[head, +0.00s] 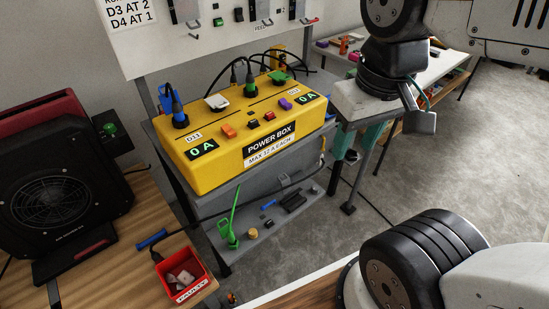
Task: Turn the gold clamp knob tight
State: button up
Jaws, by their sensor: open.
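A small gold-tan round piece (252,233) lies on the grey lower shelf (292,222), just right of an upright green handle (231,219). It is too small to tell whether it is the clamp knob. No other gold knob is clear in this view. My gripper (358,148) points down right of the yellow power box (240,140), with teal parts on its fingers. It is open, and I see nothing held in it. It is well apart from the gold-tan piece, to its upper right. Its fingertips are partly hard to make out.
A black blower (65,170) and a red bin (183,277) stand on the wooden bench at left. A blue-handled tool and dark items lie on the lower shelf. Cables run from the box. Another table (400,65) stands behind. Grey floor at right is clear.

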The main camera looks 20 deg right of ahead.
aim_at(252, 233)
jog(key=z, duration=1.15)
jog(key=k, duration=0.75)
jog(key=u, duration=1.1)
